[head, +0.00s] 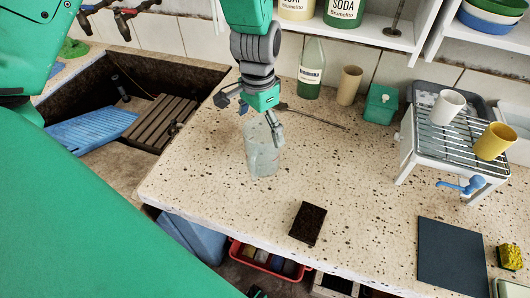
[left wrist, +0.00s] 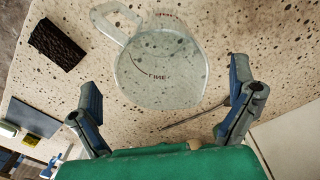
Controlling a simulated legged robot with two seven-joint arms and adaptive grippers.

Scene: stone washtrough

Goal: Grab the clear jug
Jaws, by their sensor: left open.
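The clear jug (head: 262,158) stands on the speckled stone counter (head: 190,180), near its front left part. My left gripper (head: 258,122) is just above and behind the jug, pointing down, with its fingers spread and nothing between them in the head view. In the left wrist view the jug (left wrist: 158,72) shows between and beyond the open fingertips (left wrist: 160,100), with its handle at the upper left and red markings on its wall. I cannot tell whether a finger touches the jug.
A dark brown sponge block (head: 308,223) lies right of the jug. A thin rod (head: 318,118) lies behind it. A bottle (head: 311,70), a tan cup (head: 349,85) and a green box (head: 381,103) stand at the back. A rack (head: 450,135) holds cups at right. The sink (head: 130,80) is at left.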

